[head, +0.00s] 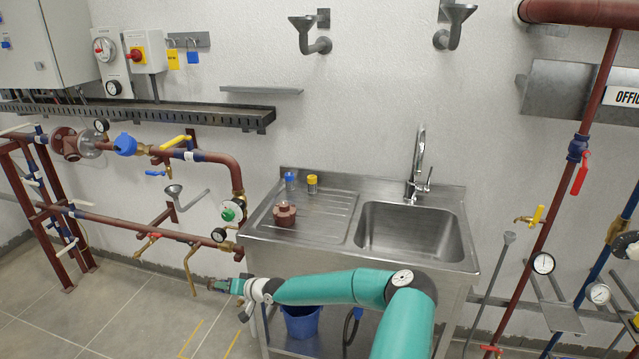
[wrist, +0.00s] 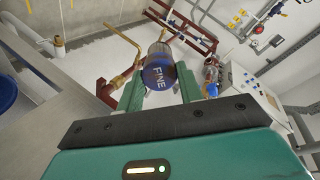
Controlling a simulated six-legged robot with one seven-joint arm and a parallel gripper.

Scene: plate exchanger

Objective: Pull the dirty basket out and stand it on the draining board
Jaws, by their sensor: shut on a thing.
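My gripper (head: 222,286) is low in front of the sink unit's left side, pointing left. In the wrist view its green fingers (wrist: 160,92) are shut on a cylinder with a dark blue end marked FINE (wrist: 158,75) and a brownish body, seemingly the dirty basket. In the head view the held thing is too small to make out. The ribbed draining board (head: 335,225) is left of the basin, above and right of my gripper. A brown round cover-like part (head: 285,214) stands on it.
A blue-topped item (head: 290,181) and a yellow-topped one (head: 312,184) stand at the board's back edge. Brown pipes with a green-capped fitting (head: 228,214) and brass valves run close to the sink's left.

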